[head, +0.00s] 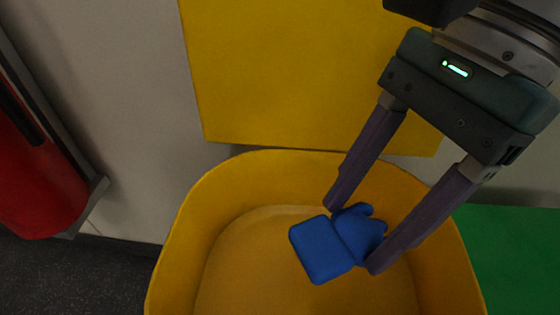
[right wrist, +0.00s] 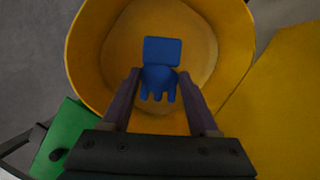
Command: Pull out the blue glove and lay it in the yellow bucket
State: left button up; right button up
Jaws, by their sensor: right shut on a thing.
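The blue glove (head: 322,250) is between the two fingers of my right gripper (head: 352,238), over the open mouth of the yellow bucket (head: 190,235). My right gripper is shut on the glove, its fingers pointing down into the bucket. In the right wrist view the glove (right wrist: 162,52) shows between the fingertips of the gripper (right wrist: 157,72), with the round bucket (right wrist: 88,50) behind it. I cannot tell whether the glove touches the bucket's floor. No other item shows in the bucket. My left gripper is not in view.
A yellow panel (head: 290,75) stands behind the bucket against a pale wall (head: 100,80). A red cylinder (head: 35,180) is at the left. A green surface (head: 515,255) lies at the right. Dark floor (head: 75,275) shows at the lower left.

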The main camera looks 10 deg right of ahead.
jog(key=o, duration=1)
jog(key=p+v, duration=0.4)
jog(key=v, duration=0.6)
jog(key=shift+p, duration=0.3)
